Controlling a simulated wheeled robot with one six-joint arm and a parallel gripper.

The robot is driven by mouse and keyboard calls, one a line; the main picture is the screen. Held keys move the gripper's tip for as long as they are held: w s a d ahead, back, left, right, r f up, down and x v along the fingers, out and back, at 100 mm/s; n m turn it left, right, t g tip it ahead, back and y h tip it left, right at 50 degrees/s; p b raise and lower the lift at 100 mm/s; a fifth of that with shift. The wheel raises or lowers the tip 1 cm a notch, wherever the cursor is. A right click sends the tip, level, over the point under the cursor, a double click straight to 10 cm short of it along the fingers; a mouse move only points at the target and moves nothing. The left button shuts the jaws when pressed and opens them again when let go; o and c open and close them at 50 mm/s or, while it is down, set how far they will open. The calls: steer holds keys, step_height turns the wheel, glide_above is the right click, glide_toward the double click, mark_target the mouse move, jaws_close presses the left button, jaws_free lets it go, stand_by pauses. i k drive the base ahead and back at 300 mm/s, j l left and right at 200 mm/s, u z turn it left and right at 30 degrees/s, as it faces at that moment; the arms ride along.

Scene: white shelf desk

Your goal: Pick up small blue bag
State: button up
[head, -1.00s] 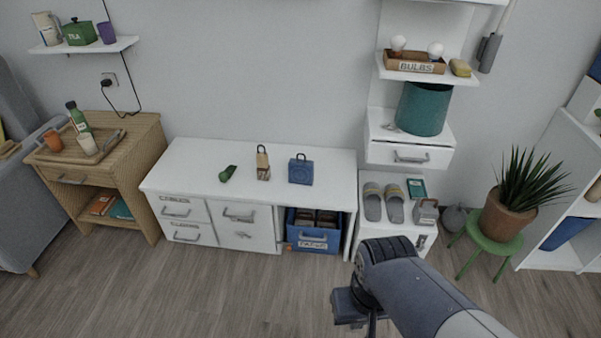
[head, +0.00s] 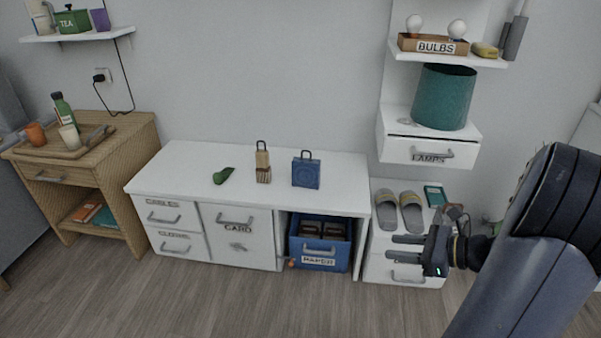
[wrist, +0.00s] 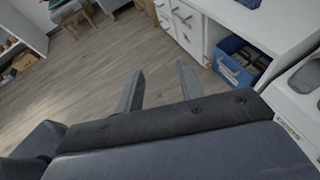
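The small blue bag (head: 306,172) stands upright on the white desk top, right of the middle, with its dark handle up. My gripper (head: 398,246) is in front of the low white drawer unit at the right, lower than the desk top and well apart from the bag. Its two fingers are spread and point left, with nothing between them. In the wrist view my gripper (wrist: 158,85) is also open over the wood floor.
A tan bag (head: 262,165) stands just left of the blue bag, and a green object (head: 223,175) lies further left. A blue crate (head: 320,263) sits under the desk (head: 185,167). Slippers (head: 399,212) rest on the drawer unit. Bare floor lies in front.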

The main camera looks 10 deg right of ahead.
mark_target(306, 172)
steer(key=i+l+u, duration=0.2)
steer(key=i, duration=0.35)
steer(key=i+l+u, duration=0.2)
steer(key=i, duration=0.3)
steer(key=i+l+u, duration=0.15)
steer(key=i+l, duration=0.25)
steer(key=i+j, duration=0.05)
steer(key=i, duration=0.05)
